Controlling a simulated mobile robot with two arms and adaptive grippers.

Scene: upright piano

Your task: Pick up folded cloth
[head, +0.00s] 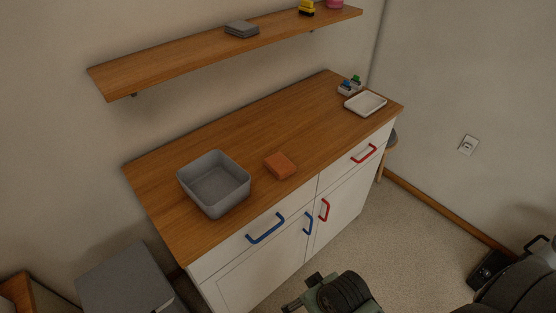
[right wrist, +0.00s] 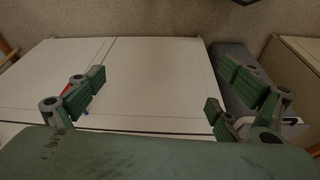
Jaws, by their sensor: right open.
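A grey, flat, layered stack that looks like a folded cloth (head: 242,29) lies on the wall shelf. A small orange block (head: 281,165), which may be a sponge or another folded cloth, lies on the cabinet top beside a grey bin. My right gripper (head: 303,293) is low in front of the cabinet, well apart from both. In the right wrist view its green fingers (right wrist: 158,88) are spread with nothing between them, facing the white cabinet front. My left gripper is not in view.
The wooden cabinet top (head: 240,135) holds the grey bin (head: 214,183), a white tray (head: 365,103) and a small holder (head: 349,86). The wooden shelf (head: 170,67) overhangs behind. Blue and red handles stick out in front. A grey box (head: 125,278) stands at lower left.

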